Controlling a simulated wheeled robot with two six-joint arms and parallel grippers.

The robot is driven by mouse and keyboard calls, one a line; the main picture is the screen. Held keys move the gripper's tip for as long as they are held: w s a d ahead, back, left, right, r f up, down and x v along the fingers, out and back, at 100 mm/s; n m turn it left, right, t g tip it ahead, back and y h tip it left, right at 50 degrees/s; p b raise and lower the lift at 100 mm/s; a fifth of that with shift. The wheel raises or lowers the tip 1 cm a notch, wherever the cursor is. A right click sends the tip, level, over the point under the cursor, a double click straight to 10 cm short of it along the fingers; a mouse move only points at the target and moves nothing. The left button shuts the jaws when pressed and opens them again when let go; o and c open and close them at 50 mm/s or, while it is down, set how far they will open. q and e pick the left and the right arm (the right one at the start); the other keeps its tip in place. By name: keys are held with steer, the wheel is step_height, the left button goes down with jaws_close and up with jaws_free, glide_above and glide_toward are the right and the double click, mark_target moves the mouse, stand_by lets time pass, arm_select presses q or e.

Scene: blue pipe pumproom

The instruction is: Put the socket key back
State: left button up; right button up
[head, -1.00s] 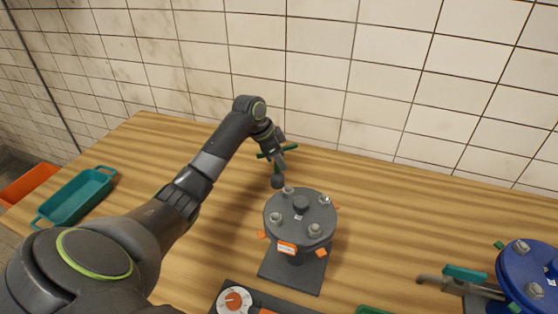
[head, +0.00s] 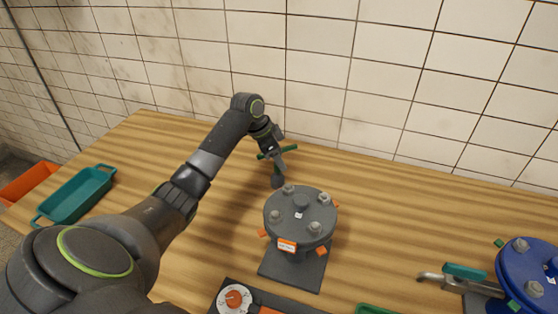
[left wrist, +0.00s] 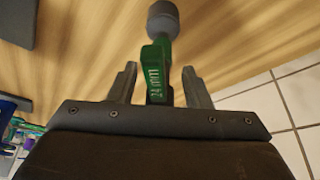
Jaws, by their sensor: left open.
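The socket key has a green T-shaped handle and a grey socket (head: 277,182). In the head view it is at the back of the wooden bench, behind the grey flanged unit, with its socket end low and its green handle higher. My left gripper (head: 277,150) is at its handle and partly hides it. In the left wrist view my open left gripper (left wrist: 159,70) has a finger on each side of the green shank (left wrist: 158,72), marked 24 mm, with gaps visible on both sides. My right gripper is not in view.
The grey flanged unit (head: 300,216) with bolts and orange tags stands just in front of the key. A teal tray (head: 75,196) and an orange bin (head: 27,182) are at left. A blue flange (head: 530,272) and a grey tool (head: 440,281) are at right. The bench's middle right is clear.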

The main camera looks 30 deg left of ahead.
arm_select(q)
steer(key=b+v, duration=0.1)
steer(key=v, duration=1)
steer(key=shift+f+b, duration=0.1)
steer(key=shift+b, duration=0.25)
